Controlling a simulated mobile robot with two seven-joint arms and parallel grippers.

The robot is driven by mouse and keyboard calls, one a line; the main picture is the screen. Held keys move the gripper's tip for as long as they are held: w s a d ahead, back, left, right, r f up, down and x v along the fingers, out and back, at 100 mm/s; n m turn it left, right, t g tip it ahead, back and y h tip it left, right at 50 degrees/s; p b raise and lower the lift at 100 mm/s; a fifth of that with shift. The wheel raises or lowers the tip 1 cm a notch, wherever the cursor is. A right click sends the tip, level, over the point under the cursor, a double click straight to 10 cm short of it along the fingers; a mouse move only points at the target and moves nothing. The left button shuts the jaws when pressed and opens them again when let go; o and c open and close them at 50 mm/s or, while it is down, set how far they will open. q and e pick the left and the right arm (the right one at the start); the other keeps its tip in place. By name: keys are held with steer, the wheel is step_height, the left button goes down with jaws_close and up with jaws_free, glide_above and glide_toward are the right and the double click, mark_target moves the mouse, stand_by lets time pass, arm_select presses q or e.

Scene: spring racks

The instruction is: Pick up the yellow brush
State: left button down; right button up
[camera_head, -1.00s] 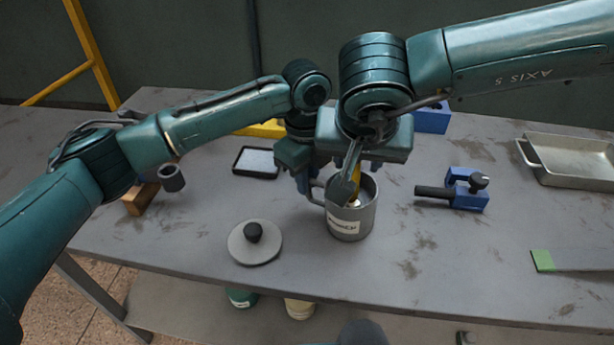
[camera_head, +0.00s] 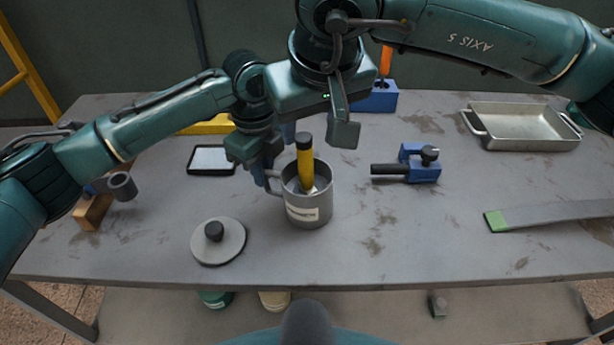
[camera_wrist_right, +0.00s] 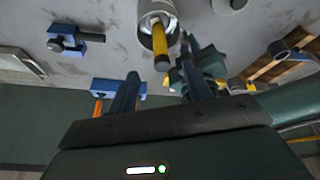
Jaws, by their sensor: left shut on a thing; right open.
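The yellow brush (camera_head: 306,168) with a dark cap stands slightly tilted inside the grey metal mug (camera_head: 312,212). Its lower end is hidden in the mug. In the right wrist view the brush (camera_wrist_right: 160,45) points toward the camera from the mug (camera_wrist_right: 152,8). My left gripper (camera_head: 268,180) is shut on the mug's handle, at the left of the mug. My right gripper (camera_head: 318,130) is open and empty above and behind the brush; its fingers (camera_wrist_right: 160,85) also show in the right wrist view, apart from the brush.
A round lid (camera_head: 228,243) with a black knob lies left in front of the mug. A blue clamp-like tool (camera_head: 420,165), a metal tray (camera_head: 525,130) and a green-tipped flat bar (camera_head: 550,215) lie to the right. A black-framed tablet (camera_head: 212,158) lies behind left. The front middle is clear.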

mark_target(305, 156)
steer(key=x, duration=1.1)
steer(key=shift+w+a, duration=0.1)
steer(key=shift+w, duration=0.2)
steer(key=shift+c, duration=0.4)
jaws_close()
step_height(305, 156, up, 18)
steer(key=c, duration=0.6)
jaws_free()
jaws_close()
